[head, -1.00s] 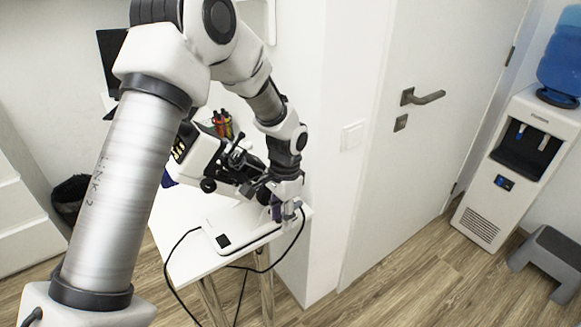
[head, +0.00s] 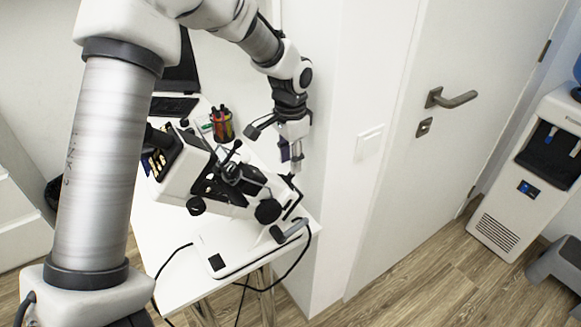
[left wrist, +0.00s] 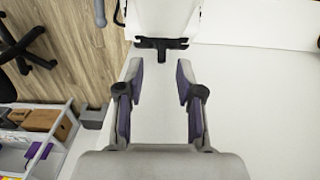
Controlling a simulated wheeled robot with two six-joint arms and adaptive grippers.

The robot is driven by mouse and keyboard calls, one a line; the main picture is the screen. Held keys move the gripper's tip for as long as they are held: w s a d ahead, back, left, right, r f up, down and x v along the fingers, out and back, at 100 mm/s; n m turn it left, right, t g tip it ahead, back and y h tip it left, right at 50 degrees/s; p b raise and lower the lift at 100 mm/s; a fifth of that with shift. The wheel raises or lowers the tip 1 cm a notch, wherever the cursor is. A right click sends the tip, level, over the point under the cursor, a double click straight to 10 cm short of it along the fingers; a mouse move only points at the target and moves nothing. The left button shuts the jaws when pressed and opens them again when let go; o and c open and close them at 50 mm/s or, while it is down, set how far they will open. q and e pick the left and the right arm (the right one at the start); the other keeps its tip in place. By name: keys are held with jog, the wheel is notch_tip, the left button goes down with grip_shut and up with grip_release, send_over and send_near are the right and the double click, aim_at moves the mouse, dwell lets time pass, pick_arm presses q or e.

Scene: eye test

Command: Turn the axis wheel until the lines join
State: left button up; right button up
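A white and black optical instrument (head: 180,172) stands tilted on a white base (head: 215,245) on the table. A round black knob (head: 267,211) shows at its right side and a smaller black knob (head: 195,206) low at its front. I cannot tell which one is the axis wheel, and no lines are visible. My left gripper (head: 294,163) is behind the instrument's right end, near the wall, and looks apart from the knobs. In the left wrist view its purple-padded fingers (left wrist: 160,92) are spread with nothing between them. My right gripper is not in view.
The white table (head: 150,225) also holds a pen cup (head: 222,124) and a laptop (head: 175,104). A black cable (head: 290,262) loops off its front edge. The wall and door (head: 440,150) are close on the right. A water dispenser (head: 525,185) stands farther right.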

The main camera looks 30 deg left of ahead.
pick_arm(q)
jog(key=f, duration=0.4)
jog(key=shift+w+a+f, duration=0.1)
jog(key=shift+w+a, duration=0.05)
jog(key=shift+w, duration=0.05)
jog(key=shift+s, duration=0.15)
grip_shut()
jog(key=shift+s+d+m+y, duration=0.1)
jog(key=shift+d+m+y, duration=0.35)
jog(key=shift+m+y, duration=0.05)
grip_release()
notch_tip(320, 180, up, 12)
jog(key=shift+s+d, duration=0.2)
jog(key=shift+d, duration=0.2)
